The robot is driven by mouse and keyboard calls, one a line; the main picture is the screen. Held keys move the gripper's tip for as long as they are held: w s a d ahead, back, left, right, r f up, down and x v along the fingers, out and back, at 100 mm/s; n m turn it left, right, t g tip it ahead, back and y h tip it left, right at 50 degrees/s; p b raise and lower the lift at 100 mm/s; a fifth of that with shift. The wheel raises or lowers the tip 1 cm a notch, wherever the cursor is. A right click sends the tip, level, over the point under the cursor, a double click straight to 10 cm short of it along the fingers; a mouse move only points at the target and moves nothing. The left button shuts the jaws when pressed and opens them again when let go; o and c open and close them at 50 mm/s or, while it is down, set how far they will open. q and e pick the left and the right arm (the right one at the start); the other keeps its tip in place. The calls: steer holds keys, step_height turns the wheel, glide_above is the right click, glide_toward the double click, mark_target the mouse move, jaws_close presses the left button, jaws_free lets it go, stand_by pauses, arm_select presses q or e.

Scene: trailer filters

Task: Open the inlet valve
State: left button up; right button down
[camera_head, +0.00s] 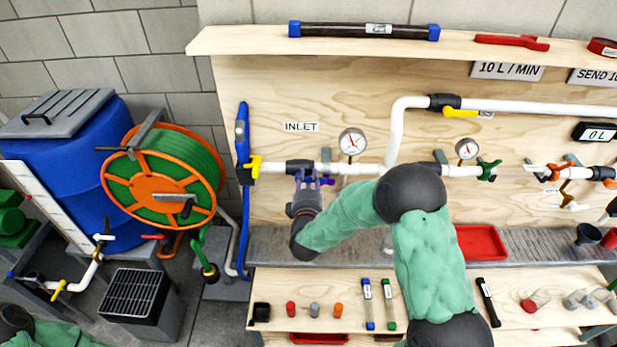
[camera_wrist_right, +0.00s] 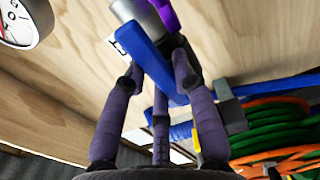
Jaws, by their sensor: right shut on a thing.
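The inlet valve (camera_head: 299,167) sits on the white pipe below the INLET sign (camera_head: 301,127), left of a round gauge. My right gripper (camera_head: 313,182) is at this valve from below and in front, with its purple fingers up against it. In the right wrist view the fingers (camera_wrist_right: 162,82) are shut on a blue lever (camera_wrist_right: 148,58), which lies slantwise between them. A grey cylinder and a purple part show above the lever. The fingers and wrist hide part of the valve in the head view. My left gripper is outside the view.
A gauge (camera_head: 352,142) is close on the right. A yellow handle (camera_head: 254,167) and blue hose (camera_head: 242,130) are close on the left. A hose reel (camera_head: 160,190) and blue barrel stand farther left. Small parts lie on the lower shelf (camera_head: 270,280).

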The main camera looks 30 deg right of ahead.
stand_by(0.4)
steer(key=c, duration=1)
jaws_free()
steer(key=shift+o, duration=0.2)
steer(key=v, duration=1.2)
steer(key=shift+d, duration=0.1)
